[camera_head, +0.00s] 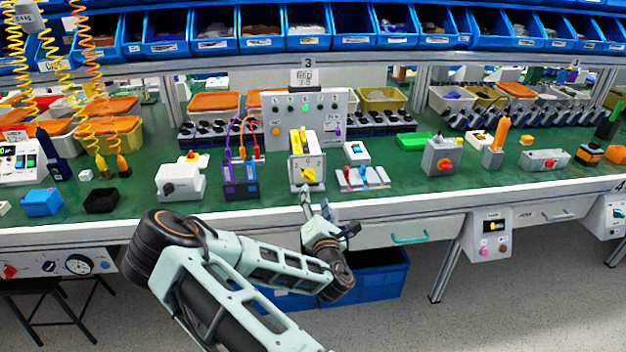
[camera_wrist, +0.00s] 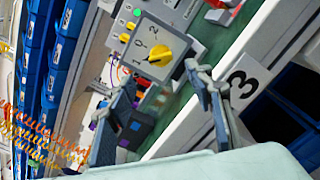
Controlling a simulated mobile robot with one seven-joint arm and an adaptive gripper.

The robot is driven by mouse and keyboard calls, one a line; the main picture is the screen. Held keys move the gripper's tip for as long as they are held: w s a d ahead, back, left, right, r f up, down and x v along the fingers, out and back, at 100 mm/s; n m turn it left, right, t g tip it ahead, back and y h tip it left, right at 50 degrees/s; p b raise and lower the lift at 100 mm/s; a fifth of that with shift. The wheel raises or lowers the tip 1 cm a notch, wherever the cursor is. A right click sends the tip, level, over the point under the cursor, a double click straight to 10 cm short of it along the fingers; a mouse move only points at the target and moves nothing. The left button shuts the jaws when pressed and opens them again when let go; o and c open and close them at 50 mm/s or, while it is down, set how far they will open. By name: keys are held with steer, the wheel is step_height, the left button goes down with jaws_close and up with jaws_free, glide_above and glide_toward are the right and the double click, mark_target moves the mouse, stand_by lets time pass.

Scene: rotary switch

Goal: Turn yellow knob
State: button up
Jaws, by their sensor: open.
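The yellow knob (camera_head: 308,175) sits on the light front face of a small switch box (camera_head: 295,176) near the front edge of the green bench. In the wrist view the yellow knob (camera_wrist: 158,56) shows at the upper middle, on a plate marked 1, 0 and 2. My gripper (camera_wrist: 160,74) is open, with its two fingers spread to either side below the knob in the picture. It appears apart from the knob, with nothing between the fingers. In the head view my gripper (camera_head: 305,196) is small, just below and in front of the switch box.
A purple-and-black terminal block (camera_head: 240,180) with cables stands left of the switch box. A block with red and blue levers (camera_head: 362,177) stands to its right. A grey panel with buttons (camera_head: 340,110) rises behind. The bench's front edge (camera_head: 400,203) runs below.

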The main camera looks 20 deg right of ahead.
mark_target(310, 178)
steer(key=x, duration=1)
steer(key=c, duration=1.2)
